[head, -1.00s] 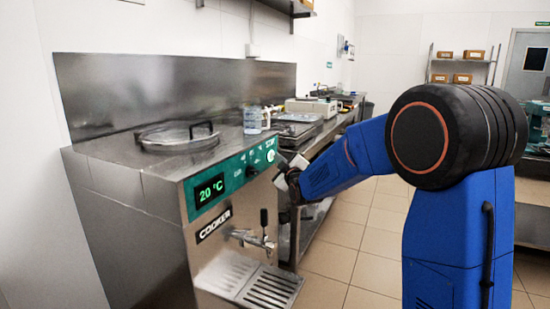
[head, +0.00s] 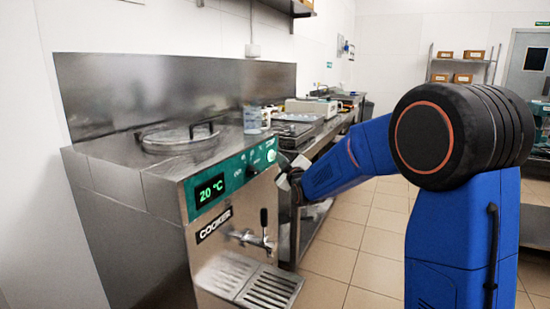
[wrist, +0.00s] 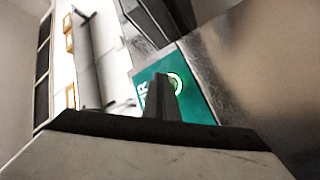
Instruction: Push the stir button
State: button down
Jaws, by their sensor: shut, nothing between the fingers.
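The stir button (head: 271,156) is a small, pale round button at the right end of the green control panel (head: 232,178) on the cooker. In the wrist view the button (wrist: 176,82) shows as a ring with a greenish glow, next to partly hidden white lettering. My gripper (head: 283,168) is shut and empty, just right of the button in the head view. In the wrist view its fingertips (wrist: 161,82) overlap the left part of the ring. I cannot tell whether they touch the button.
The cooker's display (head: 211,190) reads 20 °C. A tap (head: 255,238) sits below the panel, above a drip tray (head: 270,287). A round lid (head: 178,138) with a handle is on top. A counter with trays (head: 293,132) runs behind. The tiled floor (head: 345,240) is clear on the right.

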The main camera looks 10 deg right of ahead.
jog(key=shift+s+d, duration=0.9)
jog(key=shift+d, duration=0.3)
jog(key=shift+s+d, duration=0.85)
jog(key=shift+d, duration=0.35)
jog(key=s+d+f+m+g+h, duration=0.1)
jog(key=s+f+m+g, duration=0.2)
jog(key=s, duration=1.5)
jog(key=s+d+f+m+g, duration=0.2)
jog(key=s+f+m+g, duration=0.2)
jog(key=s, duration=1.4)
jog(key=s+d+f+m+g+h, duration=0.1)
jog(key=s+f+m+g, duration=0.3)
jog(key=s, duration=1.3)
notch_tip(320, 180, down, 3)
jog(key=d+g, duration=0.1)
jog(key=g, duration=0.1)
jog(key=shift+s+d+f+g+h, duration=0.15)
jog(key=shift+s+g+h, duration=0.15)
jog(key=shift+s+g, duration=0.1)
